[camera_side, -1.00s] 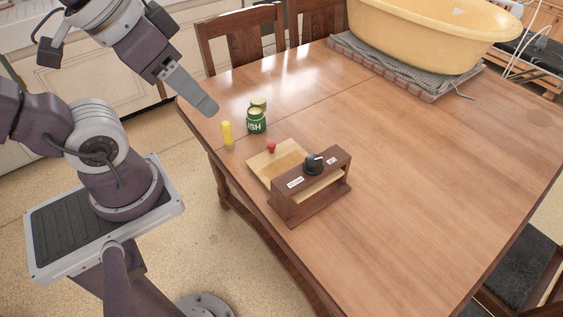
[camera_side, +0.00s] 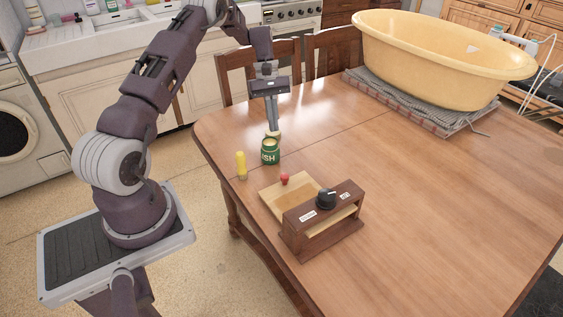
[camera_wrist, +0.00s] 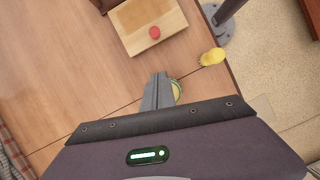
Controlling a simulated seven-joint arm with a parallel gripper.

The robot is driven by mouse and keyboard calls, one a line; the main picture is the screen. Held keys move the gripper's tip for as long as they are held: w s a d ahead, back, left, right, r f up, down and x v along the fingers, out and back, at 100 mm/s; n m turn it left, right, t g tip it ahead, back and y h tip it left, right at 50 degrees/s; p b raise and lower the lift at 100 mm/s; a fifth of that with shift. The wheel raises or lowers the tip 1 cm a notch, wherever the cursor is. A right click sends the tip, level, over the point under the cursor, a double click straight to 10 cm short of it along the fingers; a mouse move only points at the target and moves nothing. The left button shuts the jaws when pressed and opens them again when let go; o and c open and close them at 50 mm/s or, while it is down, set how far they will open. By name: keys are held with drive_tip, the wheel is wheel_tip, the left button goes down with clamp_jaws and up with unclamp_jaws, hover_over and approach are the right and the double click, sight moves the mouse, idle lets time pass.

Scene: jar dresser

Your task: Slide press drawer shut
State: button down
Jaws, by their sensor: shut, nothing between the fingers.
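The wooden press (camera_side: 322,220) is a dark box with a black dial (camera_side: 326,199) on top, standing near the table's front edge. Its pale drawer (camera_side: 277,197) sticks out of the back-left side, and a red knob (camera_side: 285,179) shows on it. In the wrist view the drawer (camera_wrist: 135,28) and red knob (camera_wrist: 154,32) lie at the top. My gripper (camera_side: 272,129) is shut and empty, pointing down behind the green jar (camera_side: 270,153), apart from the drawer. In the wrist view my gripper (camera_wrist: 158,77) hides part of a round pale-topped item (camera_wrist: 177,91).
A yellow tub (camera_side: 440,62) rests on a folded cloth at the back right. The table right of the press is clear.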

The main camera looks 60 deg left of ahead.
drive_tip(key=x, duration=1)
drive_tip(key=d, duration=0.1)
drive_tip(key=s+d, duration=0.1)
drive_tip(key=d, duration=0.1)
drive_tip(key=shift+d, duration=0.45)
hover_over(304, 199)
drive_tip(key=shift+s, duration=0.1)
